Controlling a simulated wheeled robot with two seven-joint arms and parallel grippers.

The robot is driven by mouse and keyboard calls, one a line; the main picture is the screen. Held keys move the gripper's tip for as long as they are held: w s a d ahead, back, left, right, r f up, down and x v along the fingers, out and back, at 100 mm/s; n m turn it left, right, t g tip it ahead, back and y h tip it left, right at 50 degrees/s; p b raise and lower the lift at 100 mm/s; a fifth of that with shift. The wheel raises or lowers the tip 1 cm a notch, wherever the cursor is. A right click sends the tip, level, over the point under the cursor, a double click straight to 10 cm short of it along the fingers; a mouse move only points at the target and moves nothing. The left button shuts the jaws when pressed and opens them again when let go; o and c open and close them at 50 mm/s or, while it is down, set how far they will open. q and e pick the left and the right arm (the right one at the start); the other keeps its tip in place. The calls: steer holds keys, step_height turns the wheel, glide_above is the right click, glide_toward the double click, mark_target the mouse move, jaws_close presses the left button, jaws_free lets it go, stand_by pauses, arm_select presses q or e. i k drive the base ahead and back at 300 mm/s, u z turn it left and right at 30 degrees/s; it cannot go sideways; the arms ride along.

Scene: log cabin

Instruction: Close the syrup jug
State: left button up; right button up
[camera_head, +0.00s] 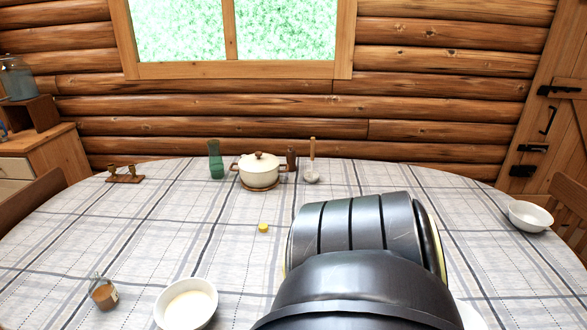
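A small jug with brown contents and a pale label (103,293), which looks like the syrup jug, stands on the table at the lower left. Its upper part looks clear, and something thin stands up at its top. It is too small to tell how its lid sits. A small round yellow piece (263,228) lies on the cloth near the middle of the table; I cannot tell whether it is a cap. Neither gripper shows. A thick black link of my arm fills the lower middle and right and hides the table there.
A white bowl with pale contents (187,304) stands right of the jug. Another white bowl (530,216) is far right. The left-middle cloth (160,230) is clear.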

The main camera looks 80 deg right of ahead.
mark_target(105, 296)
steer(key=z, duration=1.35)
